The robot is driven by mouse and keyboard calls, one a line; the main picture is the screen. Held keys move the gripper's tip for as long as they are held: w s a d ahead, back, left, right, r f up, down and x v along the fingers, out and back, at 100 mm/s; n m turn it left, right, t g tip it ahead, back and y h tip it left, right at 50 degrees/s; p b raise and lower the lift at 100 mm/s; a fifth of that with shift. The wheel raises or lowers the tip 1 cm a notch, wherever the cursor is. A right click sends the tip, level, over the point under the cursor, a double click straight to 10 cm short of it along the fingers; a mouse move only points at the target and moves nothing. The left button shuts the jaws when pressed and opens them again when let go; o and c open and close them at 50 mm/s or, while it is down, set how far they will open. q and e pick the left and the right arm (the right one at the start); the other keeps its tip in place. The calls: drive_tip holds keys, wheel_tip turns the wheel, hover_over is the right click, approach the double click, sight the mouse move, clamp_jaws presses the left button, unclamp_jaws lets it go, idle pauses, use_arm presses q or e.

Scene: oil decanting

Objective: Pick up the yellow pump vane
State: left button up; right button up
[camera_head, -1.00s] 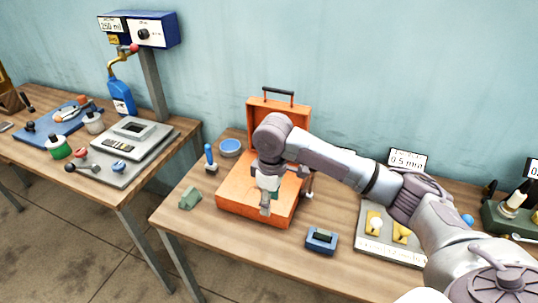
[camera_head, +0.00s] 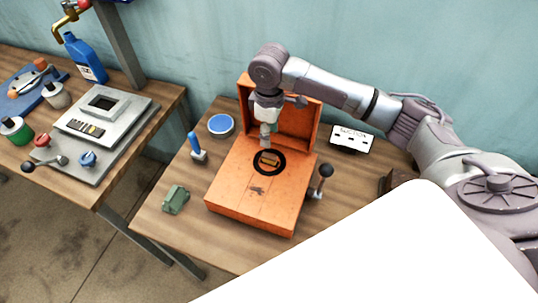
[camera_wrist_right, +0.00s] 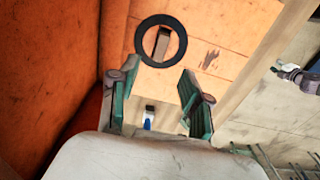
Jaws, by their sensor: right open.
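A black ring (camera_head: 282,166) lies on the top of the orange case (camera_head: 240,190), with a small yellowish-brown block (camera_head: 269,159) inside it. I cannot tell whether this block is the yellow pump vane. The ring (camera_wrist_right: 140,45) and block (camera_wrist_right: 162,43) also show beyond the fingertips in the right wrist view. My right gripper (camera_head: 266,140) is above the back part of the case, before its raised lid. In the right wrist view its green-padded fingers (camera_wrist_right: 156,95) are apart and nothing is held between them. My left gripper is not in view.
A plain white shape (camera_head: 400,260) covers the lower right of the head view. A blue-handled tool (camera_head: 196,147), a round blue-topped tin (camera_head: 221,125) and a green block (camera_head: 175,199) stand left of the case. A dark-knobbed lever (camera_head: 325,172) sticks out at its right.

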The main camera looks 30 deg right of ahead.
hover_over(270, 156)
wheel_tip(270, 156, down, 4)
drive_tip(key=shift+w+f+p, duration=0.1)
drive_tip(key=shift+f+p, duration=0.15)
drive_tip(key=shift+p, duration=0.15)
drive_tip(key=shift+f+p, duration=0.5)
drive_tip(key=shift+f, duration=0.45)
wheel_tip(270, 156, down, 4)
drive_tip(key=shift+r+p, duration=0.2)
drive_tip(key=shift+p, duration=0.55)
drive_tip(key=shift+f, duration=0.35)
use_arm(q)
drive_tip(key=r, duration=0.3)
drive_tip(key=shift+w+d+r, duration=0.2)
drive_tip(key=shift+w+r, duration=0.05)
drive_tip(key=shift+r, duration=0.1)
use_arm(e)
clamp_jaws()
